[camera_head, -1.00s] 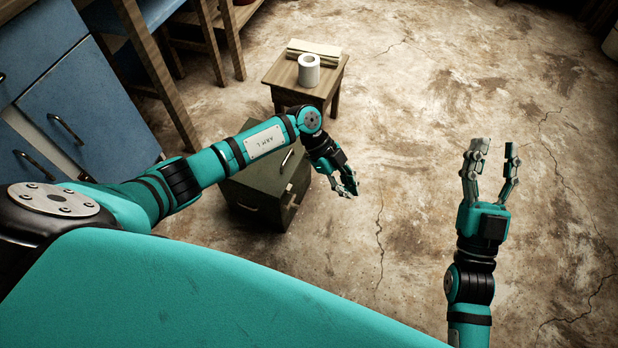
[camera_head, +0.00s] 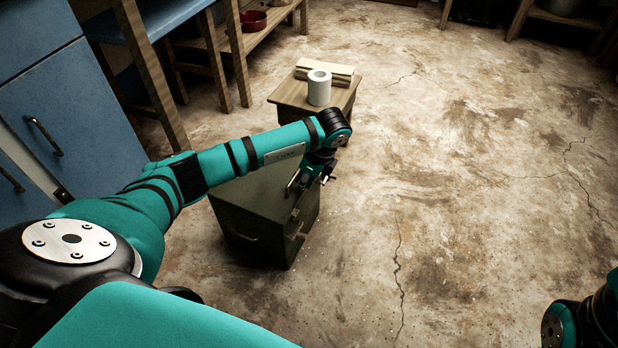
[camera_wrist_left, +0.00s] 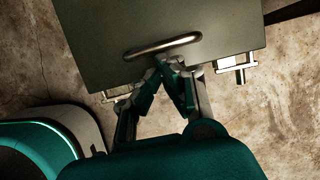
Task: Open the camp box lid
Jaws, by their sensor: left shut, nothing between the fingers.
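The camp box (camera_head: 248,232) is dark green and stands on the floor in front of a small wooden stool. Its lid (camera_wrist_left: 100,40) looks down flat, partly hidden by my left arm in the head view. A metal bar handle (camera_wrist_left: 163,46) sits near the lid's edge in the left wrist view. A latch (camera_wrist_left: 238,68) shows on the right of the box's side, another (camera_wrist_left: 120,93) on the left. My left gripper (camera_head: 298,186) is shut and empty, its fingertips (camera_wrist_left: 170,64) close to the handle; contact is unclear. My right gripper is out of view.
Blue cabinets (camera_head: 60,105) stand at the left. The floor (camera_head: 460,200) right of the box is clear.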

